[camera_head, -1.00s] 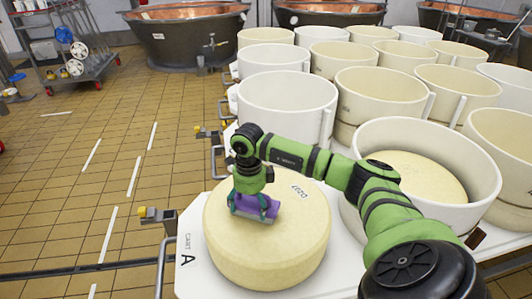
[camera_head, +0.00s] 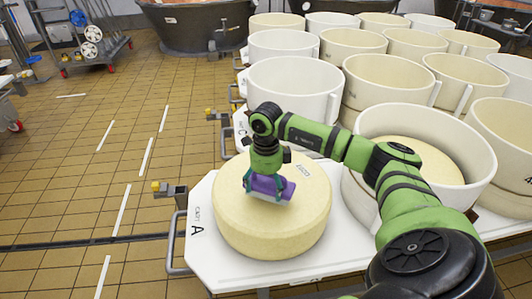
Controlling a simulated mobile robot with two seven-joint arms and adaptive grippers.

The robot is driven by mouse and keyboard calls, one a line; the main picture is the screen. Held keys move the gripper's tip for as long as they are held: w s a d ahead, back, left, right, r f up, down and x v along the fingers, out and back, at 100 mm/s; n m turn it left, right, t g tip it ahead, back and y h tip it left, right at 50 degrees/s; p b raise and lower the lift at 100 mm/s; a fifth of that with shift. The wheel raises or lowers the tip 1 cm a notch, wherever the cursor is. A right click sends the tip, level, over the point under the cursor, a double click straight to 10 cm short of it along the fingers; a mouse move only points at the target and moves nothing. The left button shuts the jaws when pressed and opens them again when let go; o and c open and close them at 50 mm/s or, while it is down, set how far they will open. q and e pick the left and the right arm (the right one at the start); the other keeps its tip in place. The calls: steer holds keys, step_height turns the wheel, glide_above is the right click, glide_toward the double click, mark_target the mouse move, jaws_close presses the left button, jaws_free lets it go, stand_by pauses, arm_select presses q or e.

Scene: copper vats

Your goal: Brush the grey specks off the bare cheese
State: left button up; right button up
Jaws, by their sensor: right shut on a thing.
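The bare cheese (camera_head: 270,230) is a large pale yellow wheel near the front left corner of the white cart (camera_head: 204,250). A dark printed mark shows on its top. My right gripper (camera_head: 268,188) is over the top of the cheese, shut on a purple brush (camera_head: 272,186). The brush looks to be at or just above the top face; I cannot tell if it touches. I make out no grey specks at this size, and the brush and gripper hide part of the top. My left gripper is not in view.
A white mould with a cheese in it (camera_head: 427,125) stands right of the bare cheese, under my right arm. Several more moulds (camera_head: 293,88) fill the cart behind. The cart's grey handle (camera_head: 172,245) juts out at left. The tiled floor (camera_head: 80,190) is open there.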

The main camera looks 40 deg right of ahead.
step_height(320, 180, up, 3)
steer(key=shift+r+p, duration=0.1)
steer(key=shift+p, duration=0.7)
steer(key=shift+r+p, duration=0.5)
steer(key=shift+r, duration=0.5)
steer(key=shift+a, duration=0.1)
